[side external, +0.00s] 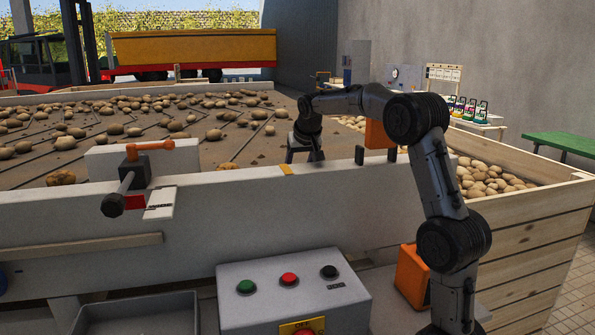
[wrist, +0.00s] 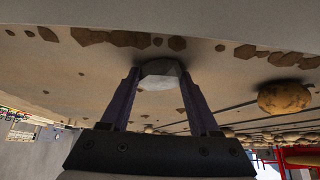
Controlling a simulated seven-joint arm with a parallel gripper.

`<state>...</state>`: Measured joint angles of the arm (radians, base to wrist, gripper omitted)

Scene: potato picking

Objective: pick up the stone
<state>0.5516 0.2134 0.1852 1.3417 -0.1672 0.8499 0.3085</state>
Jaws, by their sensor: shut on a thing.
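The stone (wrist: 160,75) is a pale grey, faceted lump. In the wrist view it sits between the fingertips of my gripper (wrist: 159,84), which is shut on it. In the side external view my gripper (side external: 305,155) points down just behind the pale front wall of the belt; the stone is hidden there. I cannot tell whether the stone touches the belt.
Many potatoes lie on the brown belt (side external: 235,150); one potato (wrist: 284,97) is right of my gripper in the wrist view. A wooden crate (side external: 535,235) of potatoes stands at right. A grey button box (side external: 290,290) stands in front.

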